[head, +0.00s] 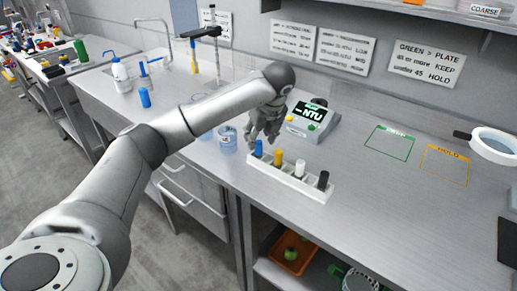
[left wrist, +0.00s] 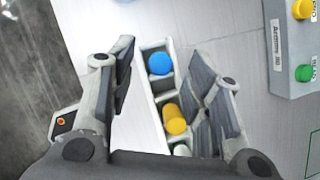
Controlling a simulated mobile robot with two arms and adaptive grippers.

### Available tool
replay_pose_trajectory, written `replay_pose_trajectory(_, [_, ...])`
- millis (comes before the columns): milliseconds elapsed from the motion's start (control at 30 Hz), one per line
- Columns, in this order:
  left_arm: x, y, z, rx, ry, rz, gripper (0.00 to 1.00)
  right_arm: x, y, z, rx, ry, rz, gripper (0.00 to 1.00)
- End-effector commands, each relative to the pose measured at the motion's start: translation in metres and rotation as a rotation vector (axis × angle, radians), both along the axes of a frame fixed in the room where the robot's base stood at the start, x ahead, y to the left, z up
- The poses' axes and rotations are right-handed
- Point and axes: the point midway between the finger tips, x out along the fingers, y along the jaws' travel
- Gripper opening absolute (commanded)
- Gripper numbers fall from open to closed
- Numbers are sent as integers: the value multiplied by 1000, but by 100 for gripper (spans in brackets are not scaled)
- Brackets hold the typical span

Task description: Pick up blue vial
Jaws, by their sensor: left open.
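A blue vial (head: 258,148) stands in the left end slot of a white rack (head: 312,190) on the steel counter. In the left wrist view the blue vial's round top (left wrist: 160,63) shows between the fingers, towards their tips. My left gripper (head: 264,136) is open above the left end of the rack, with its fingers (left wrist: 165,85) on both sides of the rack and nothing held. My right gripper is not in view.
An NTU meter (head: 311,120) stands behind the rack. Clear cups (head: 228,138) stand left of the gripper. Green (head: 390,142) and orange (head: 445,164) outlined areas to the right are empty. Another blue item (head: 145,97) stands further left.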

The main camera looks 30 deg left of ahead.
Motion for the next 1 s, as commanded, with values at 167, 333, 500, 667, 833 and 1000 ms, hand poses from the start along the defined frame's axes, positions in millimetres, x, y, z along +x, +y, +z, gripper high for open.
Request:
replay_pose_trajectory(167, [3, 6, -17, -1, 1, -1, 46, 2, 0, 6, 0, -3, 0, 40])
replay_pose_trajectory(333, [4, 7, -20, -1, -1, -2, 46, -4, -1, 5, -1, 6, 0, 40])
replay_pose_trajectory(500, [4, 7, -20, -1, -1, -2, 34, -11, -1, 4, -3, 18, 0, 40])
replay_pose_trajectory(667, [4, 7, -19, -1, -1, -2, 14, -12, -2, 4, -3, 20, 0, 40])
replay_pose_trajectory(833, [4, 7, -19, -1, -1, -2, 2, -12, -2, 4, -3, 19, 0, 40])
replay_pose_trajectory(1000, [4, 7, -19, -1, -2, -1, 2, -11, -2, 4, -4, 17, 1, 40])
